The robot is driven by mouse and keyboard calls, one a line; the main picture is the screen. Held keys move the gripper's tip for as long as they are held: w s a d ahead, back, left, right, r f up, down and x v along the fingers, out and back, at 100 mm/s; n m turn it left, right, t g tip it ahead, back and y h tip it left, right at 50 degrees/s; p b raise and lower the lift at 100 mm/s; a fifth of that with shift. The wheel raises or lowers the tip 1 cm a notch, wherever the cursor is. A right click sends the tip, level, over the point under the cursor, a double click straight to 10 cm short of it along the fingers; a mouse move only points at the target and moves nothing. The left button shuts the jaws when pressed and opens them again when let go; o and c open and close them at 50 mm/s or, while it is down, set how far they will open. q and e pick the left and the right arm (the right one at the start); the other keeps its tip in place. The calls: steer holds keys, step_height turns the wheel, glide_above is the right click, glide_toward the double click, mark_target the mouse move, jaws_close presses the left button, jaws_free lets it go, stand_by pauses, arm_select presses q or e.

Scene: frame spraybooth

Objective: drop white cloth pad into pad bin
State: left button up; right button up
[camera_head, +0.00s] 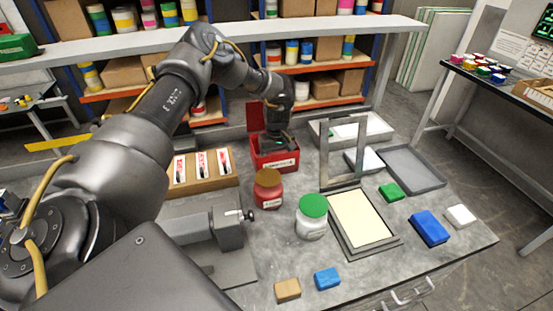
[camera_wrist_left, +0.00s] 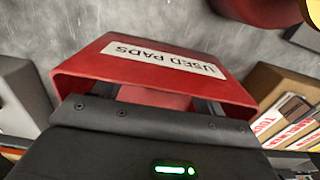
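The red pad bin (camera_head: 277,165) stands on the workbench. In the left wrist view its white label reads USED PADS, and its red wall (camera_wrist_left: 100,67) fills the middle. My left gripper (camera_head: 277,143) points down into the bin's mouth. In the wrist view its dark fingers (camera_wrist_left: 158,98) stand wide apart inside the bin, and I see no pad between them. The gripper body hides part of the bin's inside. A small white block (camera_head: 460,216), perhaps a cloth pad, lies at the bench's right end. My right gripper is not in view.
Shelves (camera_head: 120,48) rise behind.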

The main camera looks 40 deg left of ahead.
arm_select(q)
steer(key=shift+r, duration=0.35)
step_height(320, 180, up, 13)
steer(key=p, duration=1.1)
steer(key=shift+f+p, duration=0.2)
steer(key=shift+p, duration=0.2)
